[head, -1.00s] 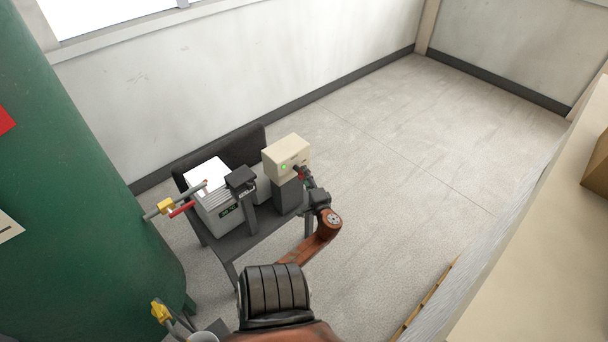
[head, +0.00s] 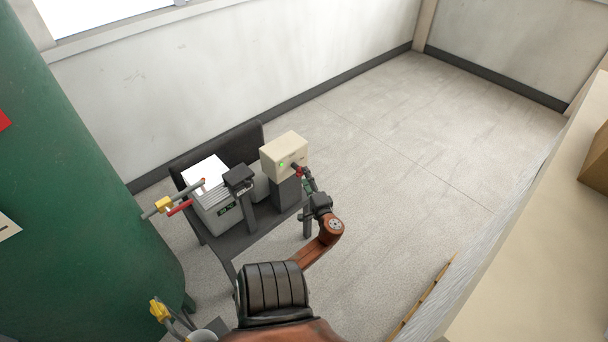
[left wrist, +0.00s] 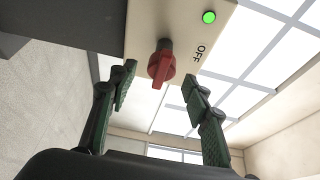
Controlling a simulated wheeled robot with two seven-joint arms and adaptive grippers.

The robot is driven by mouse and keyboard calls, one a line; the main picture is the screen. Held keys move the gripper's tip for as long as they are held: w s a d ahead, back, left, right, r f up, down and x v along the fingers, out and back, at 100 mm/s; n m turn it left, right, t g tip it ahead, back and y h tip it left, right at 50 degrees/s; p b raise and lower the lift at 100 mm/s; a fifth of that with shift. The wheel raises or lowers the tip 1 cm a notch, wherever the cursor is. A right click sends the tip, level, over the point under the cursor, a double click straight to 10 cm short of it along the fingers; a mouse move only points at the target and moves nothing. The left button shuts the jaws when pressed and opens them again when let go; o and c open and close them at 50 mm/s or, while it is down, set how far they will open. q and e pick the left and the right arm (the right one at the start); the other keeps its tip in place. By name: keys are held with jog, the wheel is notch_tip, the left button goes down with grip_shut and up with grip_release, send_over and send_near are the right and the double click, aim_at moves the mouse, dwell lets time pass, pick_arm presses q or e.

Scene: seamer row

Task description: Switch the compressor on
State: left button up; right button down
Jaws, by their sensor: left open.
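The lamp (left wrist: 208,17) is also lit there. I cannot tell which mark the knob points at. My left gripper (left wrist: 158,87) is open, its green-padded fingers apart on either side of the knob in the picture, with no visible contact. My right gripper is not in view.
The floor to the right is open.

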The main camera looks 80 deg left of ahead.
pick_arm(q)
jog(key=w+d, duration=0.1)
jog(key=d, duration=0.7)
jog(key=shift+w+d, duration=0.2)
jog(key=shift+d, duration=0.2)
